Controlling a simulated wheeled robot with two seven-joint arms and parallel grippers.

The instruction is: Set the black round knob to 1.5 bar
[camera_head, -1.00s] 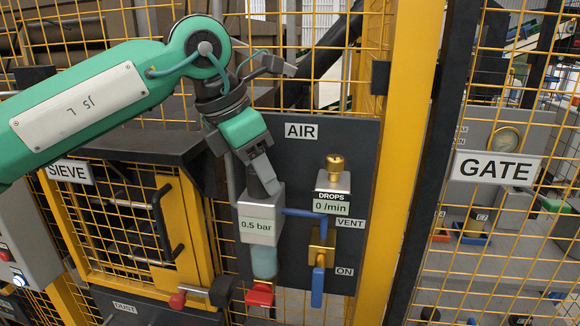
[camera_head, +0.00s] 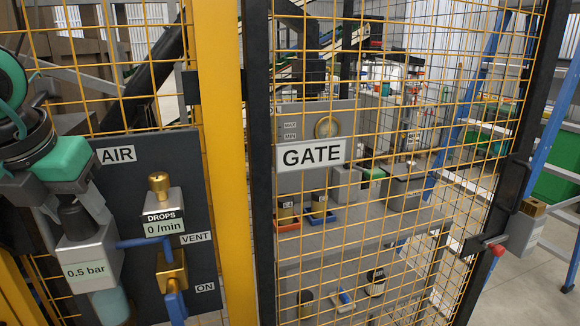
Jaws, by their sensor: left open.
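The black round knob (camera_head: 75,218) stands on top of a grey regulator block (camera_head: 92,250), at the lower left of the head view. The block's display (camera_head: 87,271) reads 0.5 bar. My left gripper (camera_head: 73,207) points down over the knob, with a finger on either side of it. It is open. I cannot tell whether either finger touches the knob. The knob's top is partly hidden by the gripper. My right gripper is not in view.
The dark AIR panel (camera_head: 136,172) also carries a brass knob (camera_head: 158,185) over a 0 /min display, and a blue valve handle (camera_head: 176,306). A yellow post (camera_head: 222,150) and the mesh GATE (camera_head: 312,154) stand to the right.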

